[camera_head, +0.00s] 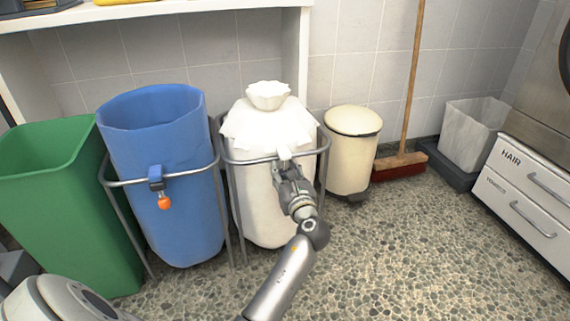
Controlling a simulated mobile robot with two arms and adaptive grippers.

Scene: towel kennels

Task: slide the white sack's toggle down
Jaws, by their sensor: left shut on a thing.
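The white sack (255,205) hangs in a metal frame in the middle of the head view. Its top is gathered into a ruffled tuft (268,95), and a loose white skirt of cloth spreads below that over the rim. The white toggle (284,153) shows at the front of the frame's rim. My left gripper (285,164) is at the sack's front, shut on the toggle, with its arm reaching up from below. The fingers hide the toggle's lower part. My right gripper is not in view.
A blue sack (165,130) with an orange toggle (164,203) stands open in the frame to the left. A green bin (65,215) is further left. A cream pedal bin (350,155) and a broom (400,165) are to the right. The front right floor is clear.

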